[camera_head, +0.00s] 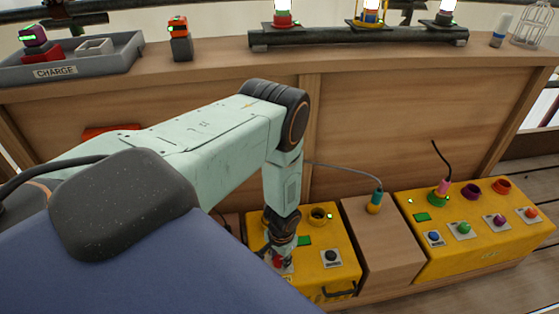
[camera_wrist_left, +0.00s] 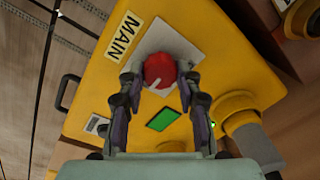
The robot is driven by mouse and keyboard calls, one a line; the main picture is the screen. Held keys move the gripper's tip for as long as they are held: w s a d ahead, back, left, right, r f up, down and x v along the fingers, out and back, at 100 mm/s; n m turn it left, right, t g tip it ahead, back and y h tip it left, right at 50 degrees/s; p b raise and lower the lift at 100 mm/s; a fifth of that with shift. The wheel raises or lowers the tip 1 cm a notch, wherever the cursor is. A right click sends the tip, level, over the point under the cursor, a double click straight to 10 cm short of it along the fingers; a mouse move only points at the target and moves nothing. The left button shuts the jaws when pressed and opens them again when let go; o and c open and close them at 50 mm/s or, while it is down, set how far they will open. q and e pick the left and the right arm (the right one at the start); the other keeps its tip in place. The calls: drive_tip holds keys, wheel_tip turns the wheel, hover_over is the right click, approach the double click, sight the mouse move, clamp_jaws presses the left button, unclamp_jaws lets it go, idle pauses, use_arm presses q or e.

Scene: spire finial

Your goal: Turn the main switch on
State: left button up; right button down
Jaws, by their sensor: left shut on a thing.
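The main switch is a red round knob with a pale pointer line, on a white plate on a yellow box (camera_head: 335,246). In the left wrist view the knob (camera_wrist_left: 160,70) sits beside the MAIN label (camera_wrist_left: 124,36), and my left gripper (camera_wrist_left: 160,82) is shut on it, one finger on each side. In the head view my left gripper (camera_head: 278,250) reaches down to the red knob (camera_head: 279,261), partly hiding it. A green rectangle (camera_wrist_left: 163,119) shows on the box near the knob. My right gripper is not in view.
Right of the box stand a wooden block (camera_head: 376,250) with a teal plug (camera_head: 377,197) and a second yellow box (camera_head: 480,240) with several coloured buttons. A grey CHARGE tray (camera_head: 110,65) and a lamp rack (camera_head: 360,37) are on the shelf above.

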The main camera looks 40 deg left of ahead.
sight(281, 261)
use_arm(q)
drive_tip(key=o, duration=1.1)
drive_tip(key=shift+o, duration=0.2)
drive_tip(key=shift+r, duration=0.1)
wheel_tip(281, 261, up, 12)
drive_tip(key=shift+d, duration=0.3)
idle(0.5)
